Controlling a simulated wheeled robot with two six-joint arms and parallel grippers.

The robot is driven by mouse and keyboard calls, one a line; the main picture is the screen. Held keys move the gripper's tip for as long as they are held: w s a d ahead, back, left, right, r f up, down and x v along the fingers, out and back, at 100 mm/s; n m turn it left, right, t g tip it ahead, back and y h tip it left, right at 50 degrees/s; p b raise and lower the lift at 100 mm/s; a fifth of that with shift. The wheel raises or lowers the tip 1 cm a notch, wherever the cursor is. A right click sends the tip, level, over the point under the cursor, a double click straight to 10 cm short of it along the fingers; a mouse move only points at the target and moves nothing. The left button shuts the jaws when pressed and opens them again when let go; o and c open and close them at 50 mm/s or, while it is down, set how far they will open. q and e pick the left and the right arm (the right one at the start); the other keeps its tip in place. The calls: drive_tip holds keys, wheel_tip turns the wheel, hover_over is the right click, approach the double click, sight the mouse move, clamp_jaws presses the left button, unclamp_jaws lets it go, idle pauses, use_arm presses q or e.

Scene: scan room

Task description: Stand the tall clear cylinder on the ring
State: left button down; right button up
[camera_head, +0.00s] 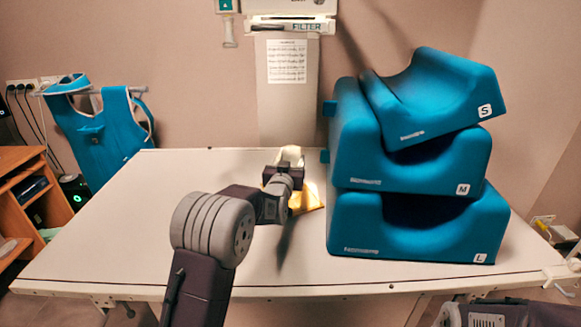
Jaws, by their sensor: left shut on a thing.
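My left gripper (284,174) is over the middle of the white table, with its jaws mostly hidden behind its own wrist. It is shut on a pale, see-through thing (291,153) whose top shows just above the jaws; this looks like the clear cylinder and seems roughly upright. A yellow-orange piece (311,199) shows on the table to the right of and below the gripper, partly hidden by it. I cannot tell whether this is the ring, or whether the cylinder touches it. My right gripper is out of view; only part of that arm shows at the bottom right.
Blue foam blocks marked S, M and L (407,226) are stacked on the right of the white table (150,225), close to the gripper. The table's left side is clear. A blue apron (100,130) hangs behind at left; a wooden shelf (25,205) stands left.

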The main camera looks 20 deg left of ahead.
use_arm(q)
drive_tip(key=shift+w+f, duration=0.1)
drive_tip(key=shift+f, duration=0.5)
drive_tip(key=shift+f, duration=0.15)
drive_tip(key=c, duration=0.6)
unclamp_jaws()
drive_tip(key=shift+o, duration=0.2)
drive_tip(key=s, duration=1.2)
drive_tip(key=shift+d+r+b, duration=0.3)
drive_tip(key=shift+d, duration=0.15)
